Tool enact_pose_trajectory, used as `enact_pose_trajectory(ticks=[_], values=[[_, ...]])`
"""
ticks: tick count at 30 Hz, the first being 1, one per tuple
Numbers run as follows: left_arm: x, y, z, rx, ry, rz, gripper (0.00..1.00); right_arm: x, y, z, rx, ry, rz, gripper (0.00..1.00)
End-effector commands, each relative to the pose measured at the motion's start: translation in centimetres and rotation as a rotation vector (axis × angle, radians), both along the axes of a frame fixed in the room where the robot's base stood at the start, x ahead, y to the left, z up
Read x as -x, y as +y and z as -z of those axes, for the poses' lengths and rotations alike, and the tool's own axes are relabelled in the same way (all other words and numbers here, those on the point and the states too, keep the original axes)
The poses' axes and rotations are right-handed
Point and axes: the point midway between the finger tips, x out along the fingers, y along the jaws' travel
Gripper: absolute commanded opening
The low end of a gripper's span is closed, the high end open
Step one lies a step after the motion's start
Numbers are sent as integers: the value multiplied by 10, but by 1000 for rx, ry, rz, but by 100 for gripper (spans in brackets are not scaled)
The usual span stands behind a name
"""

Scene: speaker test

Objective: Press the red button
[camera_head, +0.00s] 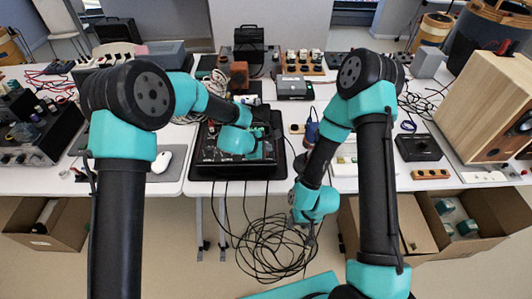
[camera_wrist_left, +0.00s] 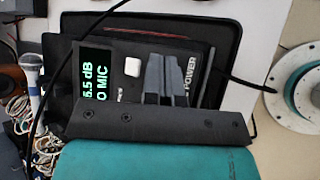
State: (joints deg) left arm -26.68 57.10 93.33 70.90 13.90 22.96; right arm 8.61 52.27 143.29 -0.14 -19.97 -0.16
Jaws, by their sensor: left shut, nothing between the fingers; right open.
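A black device (camera_wrist_left: 150,45) lies in a black tray (camera_wrist_left: 228,28) on the white table; its tray also shows in the head view (camera_head: 232,172). The device has a lit display (camera_wrist_left: 97,85) reading "5.5 dB" and "O MIC", a white square button (camera_wrist_left: 132,67) and a "POWER" label. No red button can be made out; my fingers cover part of the panel beside the label. My left gripper (camera_wrist_left: 172,75) is shut and empty over that panel; I cannot tell whether it touches. My right gripper (camera_head: 308,236) is open and empty, hanging before the table's front edge.
A microphone (camera_wrist_left: 32,75) and tangled cables lie beside the tray. Black cables (camera_head: 262,245) hang down to the floor near my right gripper. A wooden speaker (camera_head: 487,105) stands at the right, and a white mouse (camera_head: 162,161) lies left of the tray.

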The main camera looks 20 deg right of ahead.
Motion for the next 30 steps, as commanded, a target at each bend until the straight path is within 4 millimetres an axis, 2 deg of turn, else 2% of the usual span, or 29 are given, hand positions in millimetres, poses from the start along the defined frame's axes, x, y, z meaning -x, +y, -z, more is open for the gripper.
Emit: enact_pose_trajectory(ticks=[30], values=[[0, 0, 7, 0, 0, 0, 0, 0, 0, 0, 0, 0, 0, 43]])
